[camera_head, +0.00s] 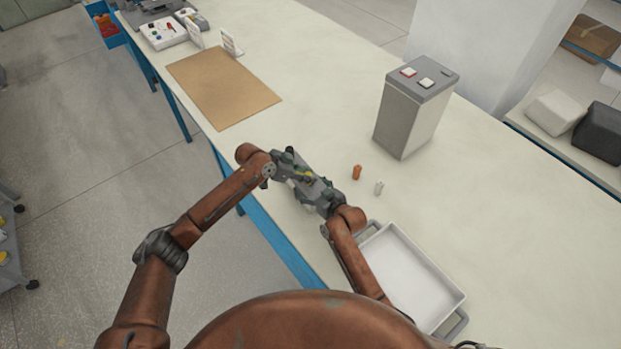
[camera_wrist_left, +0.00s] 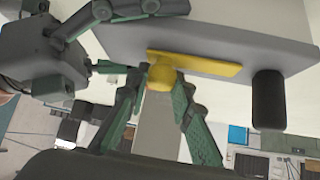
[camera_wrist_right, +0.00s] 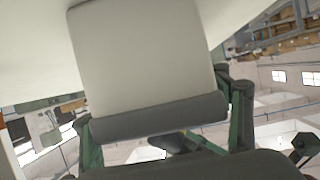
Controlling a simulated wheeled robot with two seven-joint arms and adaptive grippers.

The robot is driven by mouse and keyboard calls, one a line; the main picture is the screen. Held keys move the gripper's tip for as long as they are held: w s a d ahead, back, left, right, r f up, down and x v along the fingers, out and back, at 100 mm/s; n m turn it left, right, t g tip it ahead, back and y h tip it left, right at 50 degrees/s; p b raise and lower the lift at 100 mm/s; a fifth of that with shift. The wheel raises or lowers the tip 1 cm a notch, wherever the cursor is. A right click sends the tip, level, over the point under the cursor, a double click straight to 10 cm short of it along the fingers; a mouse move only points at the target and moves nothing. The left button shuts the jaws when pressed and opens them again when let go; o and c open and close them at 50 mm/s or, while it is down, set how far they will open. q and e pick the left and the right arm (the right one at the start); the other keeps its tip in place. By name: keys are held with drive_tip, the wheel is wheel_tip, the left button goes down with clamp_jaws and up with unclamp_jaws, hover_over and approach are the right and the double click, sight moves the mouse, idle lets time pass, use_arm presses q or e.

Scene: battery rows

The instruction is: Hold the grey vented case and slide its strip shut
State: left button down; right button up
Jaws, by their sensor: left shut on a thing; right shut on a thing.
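The grey vented case (camera_head: 316,193) is held between my two grippers above the table's near edge. In the right wrist view, its pale body with a dark grey end (camera_wrist_right: 150,65) sits between the fingers of my right gripper (camera_wrist_right: 162,128), which is shut on it. In the left wrist view, a yellow strip (camera_wrist_left: 205,65) with a round knob lies along the case (camera_wrist_left: 230,35). My left gripper (camera_wrist_left: 160,105) is shut at the knob, its fingers on either side. The right gripper's fingers also show at the upper left there. The vents cannot be made out.
An orange cell (camera_head: 357,172) and a pale cell (camera_head: 378,188) stand on the table beside the grippers. A white tray (camera_head: 458,293) lies at the near right. A tall grey box with buttons (camera_head: 408,120) stands behind. A brown mat (camera_head: 222,88) lies at the left.

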use_arm(q)
drive_tip(key=c, duration=1.7)
unclamp_jaws()
drive_tip(key=shift+w+a, duration=0.1)
use_arm(e)
drive_tip(key=shift+f, duration=0.1)
use_arm(q)
drive_tip(key=shift+o, duration=0.2)
drive_tip(key=v, duration=1.2)
use_arm(e)
drive_tip(key=o, duration=1.6)
drive_tip(key=shift+d, duration=0.1)
drive_tip(key=v, duration=1.2)
